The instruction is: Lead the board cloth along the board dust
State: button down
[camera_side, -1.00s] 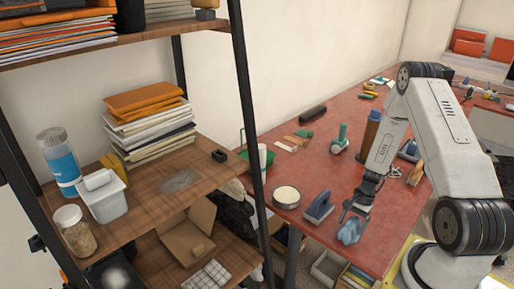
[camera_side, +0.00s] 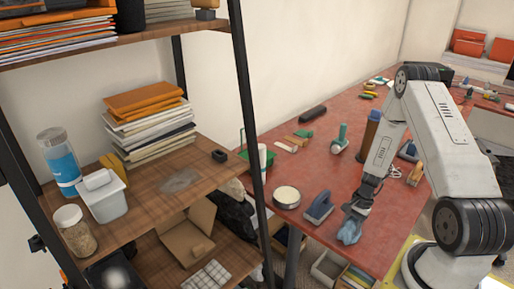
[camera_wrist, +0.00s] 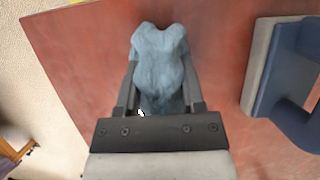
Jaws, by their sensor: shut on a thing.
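The board cloth (camera_side: 349,232) is a crumpled blue-grey rag at the near edge of the red table. It also fills the gap between the fingers in the wrist view (camera_wrist: 160,55). My gripper (camera_side: 352,216) points down and is shut on the cloth; it also shows in the wrist view (camera_wrist: 160,85). I cannot tell whether the cloth still touches the table. The board dust (camera_side: 179,180) looks like a grey smear on the wooden shelf board, far to the left of my gripper, beyond the black shelf post.
A blue-handled block (camera_side: 319,207) and a round tin (camera_side: 286,196) stand left of my gripper. The shelf board (camera_side: 150,215) holds a white tub (camera_side: 106,203), jars, stacked papers (camera_side: 150,130) and a small black block (camera_side: 219,156). A black post (camera_side: 246,100) stands between table and shelf.

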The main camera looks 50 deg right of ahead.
jog(key=shift+r, duration=0.85)
dwell(1.1)
jog(key=shift+r, duration=3.3)
jog(key=shift+w+a+r+n, duration=0.15)
jog(key=shift+w+a+n, duration=0.1)
jog(key=shift+w+n, duration=0.1)
jog(key=w+a+r+n+g+h, duration=0.1)
jog(key=w+a+r+n, duration=0.3)
jog(key=a, duration=0.3)
jog(key=w+a+r+n+g+h, duration=0.2)
jog(key=w+a+r+n, duration=0.3)
jog(key=a+n, duration=0.2)
jog(key=w+a+r+n+g+h, duration=0.1)
jog(key=w+a+r+n, duration=0.3)
jog(key=a+n, duration=0.2)
jog(key=shift+w+a+r, duration=0.15)
jog(key=shift+w+a, duration=0.1)
jog(key=shift+a, duration=0.65)
